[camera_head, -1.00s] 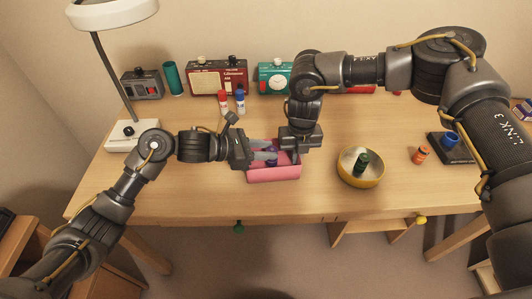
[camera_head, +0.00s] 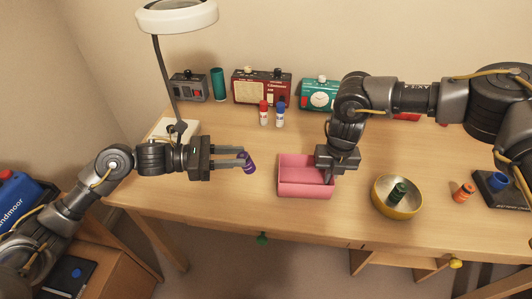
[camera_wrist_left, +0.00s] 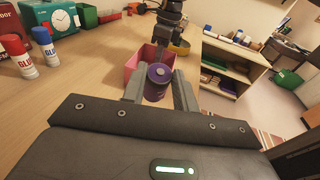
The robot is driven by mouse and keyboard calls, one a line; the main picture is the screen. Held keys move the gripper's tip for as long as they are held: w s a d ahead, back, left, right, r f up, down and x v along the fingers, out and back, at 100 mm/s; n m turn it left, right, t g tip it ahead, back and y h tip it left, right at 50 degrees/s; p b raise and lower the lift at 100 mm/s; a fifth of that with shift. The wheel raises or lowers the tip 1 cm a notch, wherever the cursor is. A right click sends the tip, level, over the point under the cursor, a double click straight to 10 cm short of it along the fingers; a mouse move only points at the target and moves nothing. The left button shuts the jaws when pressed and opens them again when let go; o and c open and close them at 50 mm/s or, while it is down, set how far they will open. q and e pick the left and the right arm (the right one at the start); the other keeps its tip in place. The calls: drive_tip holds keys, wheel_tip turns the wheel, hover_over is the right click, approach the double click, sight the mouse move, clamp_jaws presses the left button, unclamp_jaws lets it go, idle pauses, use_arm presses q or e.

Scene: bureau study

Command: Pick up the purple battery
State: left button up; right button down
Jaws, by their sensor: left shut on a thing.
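The purple battery (camera_head: 248,163) is held between the fingertips of my left gripper (camera_head: 243,161), above the table and left of the pink bin. In the left wrist view the battery (camera_wrist_left: 158,82) stands between the two fingers, its round end towards the camera. The pink bin (camera_head: 306,190) stands near the table's front edge. My right gripper (camera_head: 333,172) points down at the bin's right side; its fingertips are largely hidden, so its opening does not show clearly.
A yellow bowl (camera_head: 397,210) holds a green battery (camera_head: 398,193). An orange battery (camera_head: 463,192) stands further right, near a blue one (camera_head: 497,180) on a dark stand. Two glue bottles (camera_head: 280,115) stand behind, before radios. A white lamp (camera_head: 178,130) is at the left. The table's middle is mostly clear.

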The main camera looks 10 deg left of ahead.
use_arm(q)
drive_tip(key=s+a+r+y, duration=0.1)
drive_tip(key=a+r+y, duration=0.1)
drive_tip(key=a, duration=0.5)
drive_tip(key=shift+s+a+g+y, duration=0.2)
drive_tip(key=shift+s+g+y, duration=0.2)
drive_tip(key=shift+y, duration=0.3)
use_arm(e)
drive_tip(key=c, duration=1.6)
unclamp_jaws()
wheel_tip(320, 180, up, 12)
drive_tip(key=shift+r, duration=0.1)
